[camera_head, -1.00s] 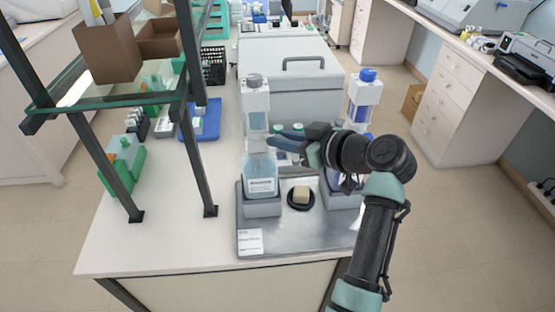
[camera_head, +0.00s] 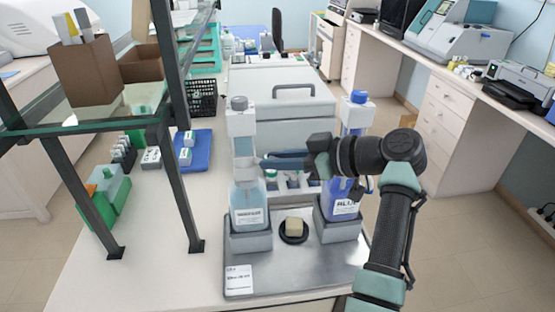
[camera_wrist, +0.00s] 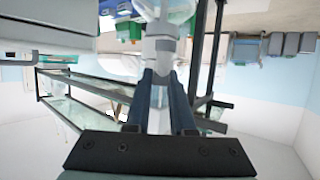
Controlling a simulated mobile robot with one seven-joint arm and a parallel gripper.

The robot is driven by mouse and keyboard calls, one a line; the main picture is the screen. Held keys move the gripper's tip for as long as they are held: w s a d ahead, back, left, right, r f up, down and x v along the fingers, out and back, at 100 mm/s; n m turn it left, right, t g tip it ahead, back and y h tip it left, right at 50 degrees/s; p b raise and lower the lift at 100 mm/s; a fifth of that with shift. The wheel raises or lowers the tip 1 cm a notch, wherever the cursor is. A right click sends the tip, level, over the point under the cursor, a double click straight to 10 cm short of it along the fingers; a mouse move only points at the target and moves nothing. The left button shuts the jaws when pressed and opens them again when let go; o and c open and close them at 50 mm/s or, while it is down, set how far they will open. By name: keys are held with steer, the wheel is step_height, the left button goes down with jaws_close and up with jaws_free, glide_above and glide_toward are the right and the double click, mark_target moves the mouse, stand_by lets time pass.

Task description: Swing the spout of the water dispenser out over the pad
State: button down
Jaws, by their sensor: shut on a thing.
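The water dispenser (camera_head: 249,195) is the left bottle on the metal tray, with pale blue liquid, a white label and a grey cap. It stands upright in a grey holder. My gripper (camera_head: 268,162) reaches in from the right at the height of its clear neck. In the wrist view the dispenser's white upper part (camera_wrist: 160,45) lies between my two dark fingers (camera_wrist: 160,85), which are shut on its spout. The fingers hide most of the spout, so its exact direction is unclear. A beige pad (camera_head: 294,227) sits on a round black dish in front, between the two holders.
A second dispenser (camera_head: 344,195) with dark blue liquid and a blue cap stands at the right, close below my wrist. A dark-framed shelf (camera_head: 165,130) rises at the left. A large grey box (camera_head: 285,95) stands behind. A white card (camera_head: 238,279) lies at the tray's front left.

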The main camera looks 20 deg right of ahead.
steer(key=c, duration=0.8)
jaws_free()
steer(key=shift+o, duration=0.2)
steer(key=b+v, duration=0.2)
steer(key=v, duration=1.1)
steer(key=shift+b, duration=0.3)
